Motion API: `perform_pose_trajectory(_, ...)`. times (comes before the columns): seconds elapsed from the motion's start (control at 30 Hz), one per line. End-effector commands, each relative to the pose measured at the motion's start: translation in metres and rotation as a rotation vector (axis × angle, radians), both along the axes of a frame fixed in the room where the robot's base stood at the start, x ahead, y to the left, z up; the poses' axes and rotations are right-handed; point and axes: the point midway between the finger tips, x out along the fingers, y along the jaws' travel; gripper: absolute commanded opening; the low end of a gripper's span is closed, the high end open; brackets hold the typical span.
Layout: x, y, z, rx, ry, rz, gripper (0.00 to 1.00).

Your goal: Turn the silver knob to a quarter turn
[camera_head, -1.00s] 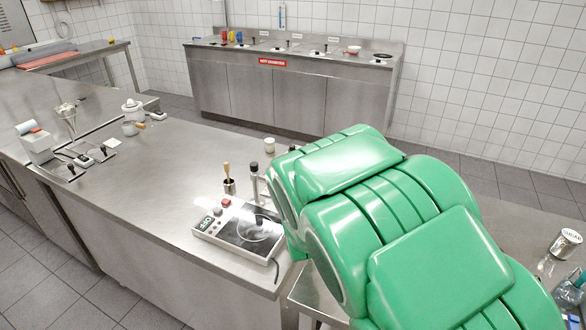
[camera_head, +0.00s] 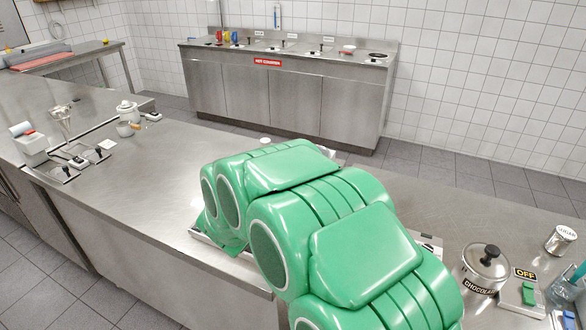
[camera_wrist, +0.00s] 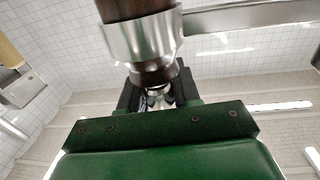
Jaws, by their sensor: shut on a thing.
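My gripper (camera_wrist: 157,92) shows in the wrist view as two dark fingers in front of a green body. It is shut on a small shiny metal piece, which looks like the silver knob (camera_wrist: 156,99); its shape and angle are mostly hidden. A dark brown cylinder with a silver collar (camera_wrist: 146,42) looms just above the fingers. In the head view, my green arm hides the gripper, the knob and most of the white hotplate; only the hotplate's left edge (camera_head: 207,246) shows.
The hotplate's steel bench (camera_head: 150,190) has clear surface left of my arm. A lidded pot (camera_head: 484,263), an OFF sign (camera_head: 525,273) and a sugar tin (camera_head: 560,239) stand at the right. A metal bar (camera_wrist: 250,15) reaches right from the silver collar.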

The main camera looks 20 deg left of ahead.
Motion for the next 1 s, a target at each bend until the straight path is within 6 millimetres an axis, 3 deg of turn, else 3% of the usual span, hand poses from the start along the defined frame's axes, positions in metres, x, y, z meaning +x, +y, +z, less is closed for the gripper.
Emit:
perform_pose_trajectory(0.33, 0.0003, -0.0012, 0.0024, 0.005, -0.004, -0.102, 0.01)
perform_pose_trajectory(0.83, 0.0007, -0.0020, 0.0032, 0.003, -0.006, -0.115, 0.01)
perform_pose_trajectory(0.87, 0.0007, -0.0020, 0.0032, 0.003, -0.006, -0.115, 0.36)
perform_pose_trajectory(0.97, 0.0006, -0.0020, 0.0026, 0.003, -0.005, -0.114, 0.52)
perform_pose_trajectory(1.0, 0.0005, -0.0019, 0.0024, 0.003, -0.005, -0.114, 0.53)
